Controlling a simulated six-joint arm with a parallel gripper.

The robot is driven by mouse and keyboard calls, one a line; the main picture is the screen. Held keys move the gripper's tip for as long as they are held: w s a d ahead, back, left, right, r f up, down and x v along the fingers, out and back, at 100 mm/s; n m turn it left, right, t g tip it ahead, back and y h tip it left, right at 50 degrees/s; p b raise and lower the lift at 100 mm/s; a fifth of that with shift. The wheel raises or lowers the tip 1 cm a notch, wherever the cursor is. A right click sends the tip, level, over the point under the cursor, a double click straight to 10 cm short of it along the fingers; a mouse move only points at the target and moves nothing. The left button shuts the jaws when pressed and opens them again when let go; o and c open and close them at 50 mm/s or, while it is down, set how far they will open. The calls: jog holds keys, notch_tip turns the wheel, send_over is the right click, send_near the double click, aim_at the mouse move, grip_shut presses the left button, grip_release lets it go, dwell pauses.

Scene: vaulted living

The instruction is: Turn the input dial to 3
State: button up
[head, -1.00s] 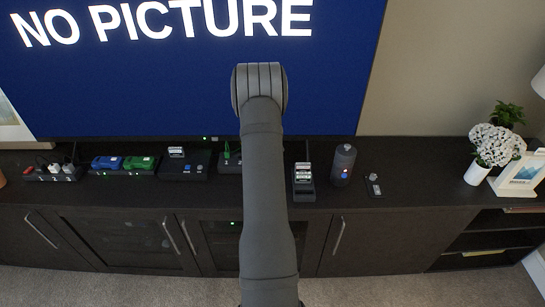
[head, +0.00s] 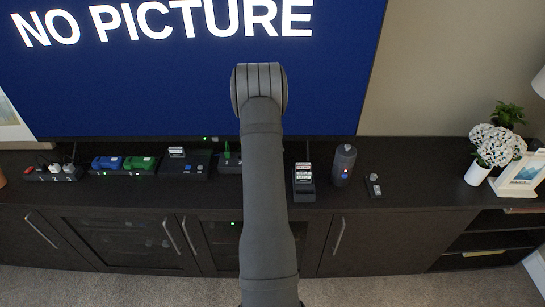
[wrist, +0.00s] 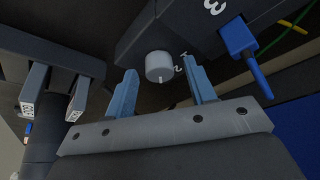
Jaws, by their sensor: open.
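The input dial (wrist: 158,66) is a light grey round knob on the face of a dark box (wrist: 190,22) in the wrist view. A pale mark shows near its lower edge, and small figures 1 and 2 show to its right. A large 3 is on the box further right. My gripper (wrist: 158,73) is open, with one blue finger on each side of the dial in the picture; I cannot tell whether they touch it. In the head view my arm hides the dial and covers part of what appears to be the same box (head: 229,163).
A blue plug (wrist: 238,40) and cables are beside the dial. A unit with two white-labelled ends (wrist: 50,108) is at the left; in the head view a white-labelled box (head: 304,189) stands right of my arm. A grey cylinder (head: 343,163) and switch boxes share the cabinet top (head: 420,185).

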jog(key=v, duration=1.7)
jog(key=shift+r, duration=0.25)
jog(key=x, duration=1.7)
jog(key=shift+f, duration=0.3)
jog(key=shift+r, duration=0.1)
